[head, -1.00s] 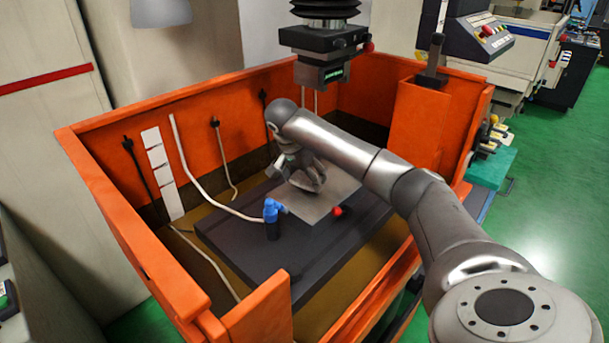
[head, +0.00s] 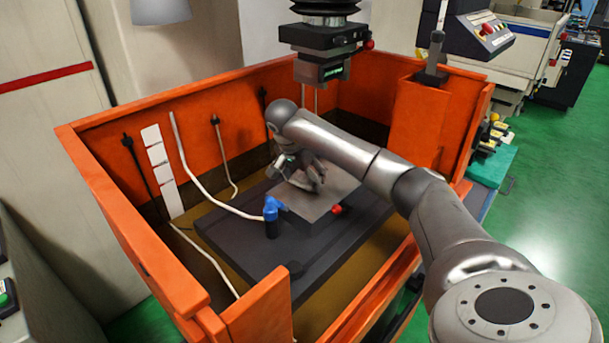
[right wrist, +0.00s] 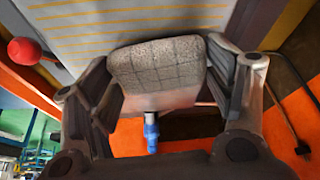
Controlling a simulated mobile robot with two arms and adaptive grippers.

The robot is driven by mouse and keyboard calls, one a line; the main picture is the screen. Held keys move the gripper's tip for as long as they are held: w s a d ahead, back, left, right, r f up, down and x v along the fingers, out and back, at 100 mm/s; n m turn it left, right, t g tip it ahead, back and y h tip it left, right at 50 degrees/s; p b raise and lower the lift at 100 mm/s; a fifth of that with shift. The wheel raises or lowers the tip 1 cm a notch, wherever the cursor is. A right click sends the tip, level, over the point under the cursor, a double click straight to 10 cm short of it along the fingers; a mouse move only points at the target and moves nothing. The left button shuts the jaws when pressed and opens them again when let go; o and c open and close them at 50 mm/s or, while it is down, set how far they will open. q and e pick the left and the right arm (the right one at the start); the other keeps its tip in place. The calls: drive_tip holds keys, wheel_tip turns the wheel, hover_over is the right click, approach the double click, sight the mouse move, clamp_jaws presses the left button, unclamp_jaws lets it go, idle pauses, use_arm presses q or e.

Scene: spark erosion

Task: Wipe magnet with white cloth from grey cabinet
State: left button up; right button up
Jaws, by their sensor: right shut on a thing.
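The magnet (head: 325,202) is a flat grey block with a red knob at its corner, on the dark table inside the orange tank. Its top with thin yellow lines fills the upper part of the right wrist view (right wrist: 130,22). My right gripper (head: 310,183) is low over the magnet, shut on a greyish-white cloth pad (right wrist: 155,62) that sits between its fingers. The cloth lies at or very near the magnet's top; the exact contact is hidden. My left gripper and the grey cabinet cannot be made out.
Orange tank walls (head: 95,200) surround the work area. A blue nozzle (head: 271,208) stands left of the magnet. The machine head (head: 320,60) hangs above and behind. A white hose (head: 195,180) runs down the left inside wall.

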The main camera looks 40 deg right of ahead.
drive_tip(key=shift+f, duration=0.65)
drive_tip(key=shift+s+d+r, duration=0.15)
drive_tip(key=shift+s, duration=1.8)
drive_tip(key=shift+p, duration=0.3)
drive_tip(key=shift+w+a, duration=0.2)
drive_tip(key=shift+w, duration=1.8)
drive_tip(key=shift+r+p, duration=2.6)
drive_tip(key=shift+r, duration=0.3)
